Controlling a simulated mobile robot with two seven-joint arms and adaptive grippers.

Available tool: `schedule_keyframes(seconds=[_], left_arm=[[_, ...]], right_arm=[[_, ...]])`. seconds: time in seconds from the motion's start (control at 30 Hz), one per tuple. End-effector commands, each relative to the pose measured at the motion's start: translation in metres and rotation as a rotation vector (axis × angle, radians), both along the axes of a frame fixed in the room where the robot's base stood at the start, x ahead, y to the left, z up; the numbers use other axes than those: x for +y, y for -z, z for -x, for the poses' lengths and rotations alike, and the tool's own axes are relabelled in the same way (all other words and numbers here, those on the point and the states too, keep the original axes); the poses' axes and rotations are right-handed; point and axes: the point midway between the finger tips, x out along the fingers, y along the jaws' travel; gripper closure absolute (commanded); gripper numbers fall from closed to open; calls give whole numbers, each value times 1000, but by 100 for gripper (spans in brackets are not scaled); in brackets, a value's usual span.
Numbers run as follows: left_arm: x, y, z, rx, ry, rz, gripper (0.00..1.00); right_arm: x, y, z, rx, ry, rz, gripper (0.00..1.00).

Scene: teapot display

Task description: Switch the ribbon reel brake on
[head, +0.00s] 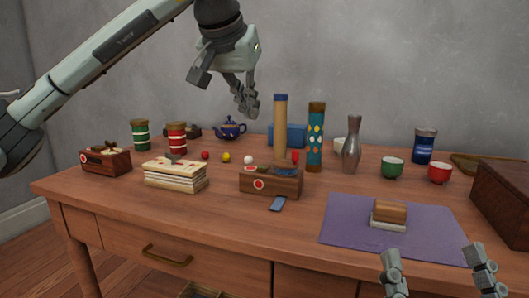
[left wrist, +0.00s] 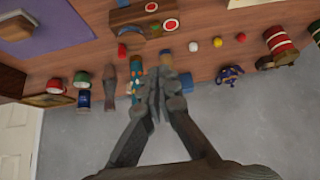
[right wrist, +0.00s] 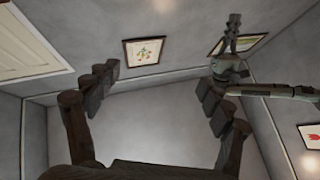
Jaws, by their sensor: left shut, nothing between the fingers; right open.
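A wooden block device (head: 258,184) stands at the middle of the table, with a red-and-white round mark on its front. A blue strip (head: 277,205) lies at its front, and a red knob (head: 295,157) shows behind its top. I take it for the ribbon reel; its brake setting is too small to tell. It also shows at the top of the left wrist view (left wrist: 128,16). My left gripper (head: 248,106) is shut and empty, above and behind it; its fingers meet in the left wrist view (left wrist: 157,85). My right gripper (head: 438,268) is open and empty at the front right.
A similar dark red box (head: 118,160) stands at the left, beside a paper stack (head: 175,178). Tall cylinders (head: 280,125) (head: 316,138) and a grey vase (head: 351,145) stand behind the reel. A purple mat (head: 345,220) bears a small wooden-topped block (head: 389,212).

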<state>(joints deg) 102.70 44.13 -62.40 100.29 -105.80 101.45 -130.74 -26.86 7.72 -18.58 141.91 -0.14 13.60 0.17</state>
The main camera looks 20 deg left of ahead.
Motion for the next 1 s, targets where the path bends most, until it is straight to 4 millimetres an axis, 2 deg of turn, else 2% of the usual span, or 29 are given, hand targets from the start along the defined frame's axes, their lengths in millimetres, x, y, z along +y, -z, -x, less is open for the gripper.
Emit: schedule_keyframes(seconds=[0.3, 0.47, 0.9, 1.0], left_arm=[[0, 1, 0, 0, 0, 0, 100], [0, 11, -7, 2, 0, 1, 100], [-2, 82, -61, 4, 0, 0, 100], [-1, 99, -60, 2, 1, -1, 100]], right_arm=[[0, 0, 0, -1, 0, 0, 19], [-1, -2, 2, -24, 1, -8, 19], [-13, -20, 23, -214, 17, -69, 19], [-17, -23, 30, -274, 21, -88, 19]])
